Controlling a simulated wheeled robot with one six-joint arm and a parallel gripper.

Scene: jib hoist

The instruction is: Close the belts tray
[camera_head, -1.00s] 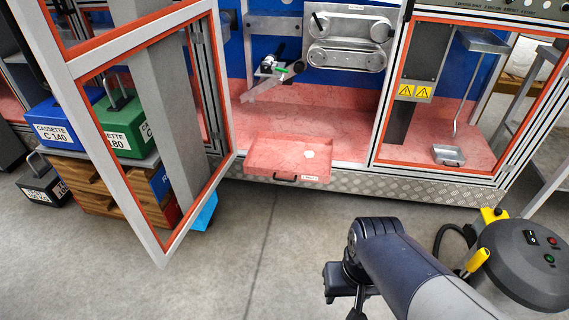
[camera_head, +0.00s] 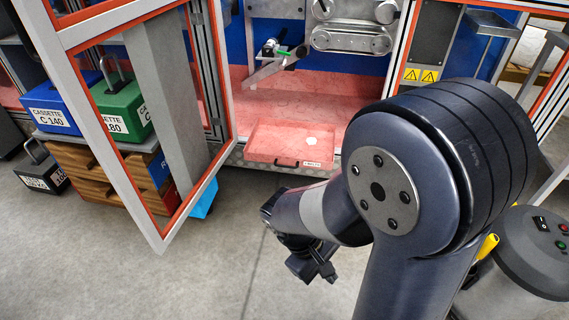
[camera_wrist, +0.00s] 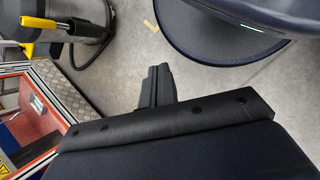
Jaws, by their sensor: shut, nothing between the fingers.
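The belts tray (camera_head: 270,148) is a shallow pink tray that stands out from the front of the machine cabinet in the head view. It has a dark handle and a white label on its front, and a pale spot lies inside it. My gripper (camera_head: 318,277) is below the tray and apart from it, over the grey floor. In the wrist view the gripper fingers (camera_wrist: 157,85) are together with nothing between them. The tray cannot be made out in the wrist view.
An open framed door (camera_head: 140,130) with orange edging stands left of the tray. Behind it are a blue cassette (camera_head: 50,106) and a green cassette (camera_head: 122,106) on a wooden stand. A grey round unit with buttons (camera_head: 535,245) is at the right. Floor between is clear.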

